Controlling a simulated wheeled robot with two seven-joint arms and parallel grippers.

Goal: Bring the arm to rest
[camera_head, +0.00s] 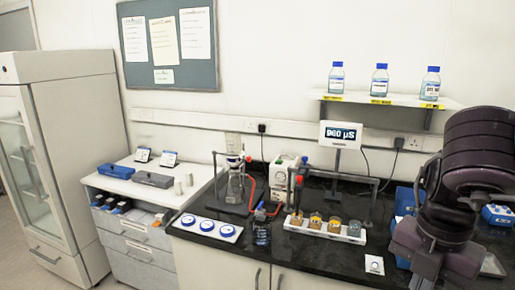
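My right arm shows as dark, bulky links at the right edge, in front of the right end of the black bench top (385,268). It bends downward and leaves the frame at the bottom; I see no gripper fingers on it. My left arm and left gripper are not in view. I cannot see whether either gripper holds anything.
The bench carries a white rack of amber-filled beakers (315,225), a white tray with blue discs (207,228), a clamped column setup (235,175) and a display reading 980 µS (340,134). Blue trays partly hide behind my arm. A bottle shelf (390,99) hangs above.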

